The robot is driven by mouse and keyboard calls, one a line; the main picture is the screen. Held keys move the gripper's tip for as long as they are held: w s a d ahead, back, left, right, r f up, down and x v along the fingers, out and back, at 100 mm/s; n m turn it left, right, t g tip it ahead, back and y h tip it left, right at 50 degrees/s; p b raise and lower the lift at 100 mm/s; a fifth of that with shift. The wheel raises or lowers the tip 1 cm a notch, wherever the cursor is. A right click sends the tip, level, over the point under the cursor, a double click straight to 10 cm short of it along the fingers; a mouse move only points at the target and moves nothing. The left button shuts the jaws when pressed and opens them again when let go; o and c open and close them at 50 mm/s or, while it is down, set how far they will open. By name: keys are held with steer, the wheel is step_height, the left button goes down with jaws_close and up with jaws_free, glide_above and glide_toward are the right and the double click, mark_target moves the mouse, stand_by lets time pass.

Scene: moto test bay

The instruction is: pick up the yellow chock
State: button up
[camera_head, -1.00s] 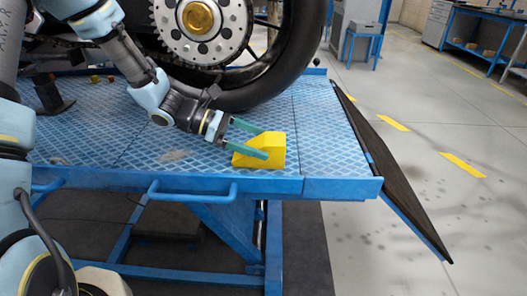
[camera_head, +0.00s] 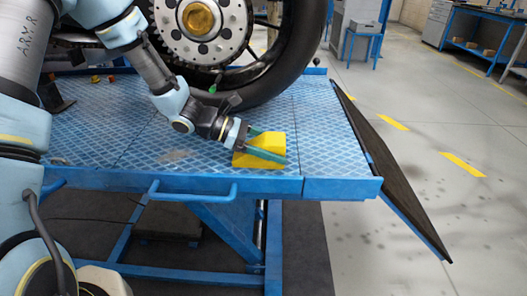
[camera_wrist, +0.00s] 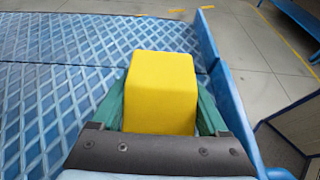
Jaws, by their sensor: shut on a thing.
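The yellow chock (camera_head: 272,141) sits near the front edge of the blue lift platform (camera_head: 330,150), right of the platform's middle. My gripper (camera_head: 272,146) has its green fingers on either side of the chock, shut on it. In the wrist view the yellow chock (camera_wrist: 160,92) fills the space between the two green fingers of my gripper (camera_wrist: 160,110). The chock appears to rest on the platform; I cannot tell whether there is a gap below it.
A motorcycle wheel (camera_head: 290,70) stands on the platform behind my arm. A blue handle (camera_head: 190,192) runs along the platform's front edge. A dark ramp flap (camera_head: 400,180) slopes down at the right. Open floor (camera_head: 450,220) lies beyond it.

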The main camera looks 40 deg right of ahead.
jaws_close()
stand_by(0.3)
